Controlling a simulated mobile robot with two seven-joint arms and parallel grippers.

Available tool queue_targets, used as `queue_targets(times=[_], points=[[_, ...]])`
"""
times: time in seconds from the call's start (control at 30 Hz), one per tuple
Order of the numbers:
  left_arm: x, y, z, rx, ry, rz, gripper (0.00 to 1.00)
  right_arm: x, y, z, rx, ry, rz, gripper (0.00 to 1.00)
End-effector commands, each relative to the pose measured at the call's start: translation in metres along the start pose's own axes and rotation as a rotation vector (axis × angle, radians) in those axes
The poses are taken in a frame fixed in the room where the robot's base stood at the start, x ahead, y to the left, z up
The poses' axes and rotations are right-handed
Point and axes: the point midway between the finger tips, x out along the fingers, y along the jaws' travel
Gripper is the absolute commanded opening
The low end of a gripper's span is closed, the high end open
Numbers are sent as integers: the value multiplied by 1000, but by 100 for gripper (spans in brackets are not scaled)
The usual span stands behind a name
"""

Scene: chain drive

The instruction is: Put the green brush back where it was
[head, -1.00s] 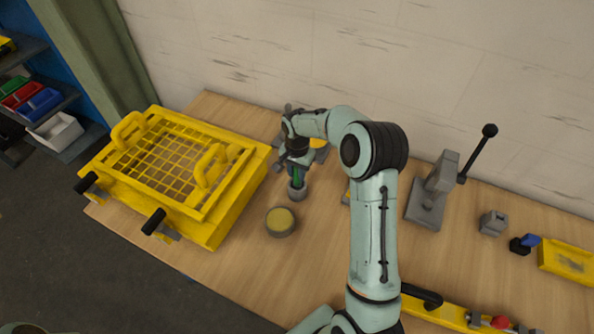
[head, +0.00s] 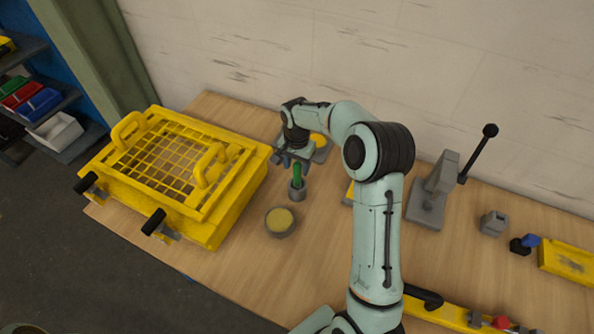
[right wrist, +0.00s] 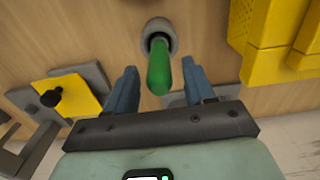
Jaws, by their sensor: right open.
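The green brush (head: 297,173) stands upright in a small grey cup (head: 297,192) on the wooden bench. In the right wrist view the brush (right wrist: 158,72) shows its green handle end, with the grey cup (right wrist: 158,31) around its lower part. My right gripper (head: 291,158) is open and just above and behind the brush. In the right wrist view its two blue fingers (right wrist: 161,85) are apart on either side of the handle, with gaps and no contact visible. The brush's lower end is hidden in the cup. My left gripper is not in view.
A round tin with a yellow top (head: 281,222) stands in front of the cup. A yellow grid-topped box (head: 215,217) is at left. A grey lever press (head: 428,205) and a yellow tray (head: 568,265) are at right. Bare bench lies between tin and my right arm.

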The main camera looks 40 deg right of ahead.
Motion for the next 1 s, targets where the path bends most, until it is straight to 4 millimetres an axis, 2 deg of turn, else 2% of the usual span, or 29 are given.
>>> queue_targets(times=[0.03, 0.2, 0.4, 0.6, 1.0], points=[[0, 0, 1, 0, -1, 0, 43, -13, 0, -1, 0, 5, -4, 54], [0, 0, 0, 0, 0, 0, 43, -49, 0, -1, 0, 3, -3, 54], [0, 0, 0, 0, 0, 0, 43, -78, 0, -1, 1, 2, -1, 54], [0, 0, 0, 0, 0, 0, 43, -87, 0, 0, 0, 1, 0, 54], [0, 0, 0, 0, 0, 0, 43, -86, 0, 0, 0, 0, 0, 54]])
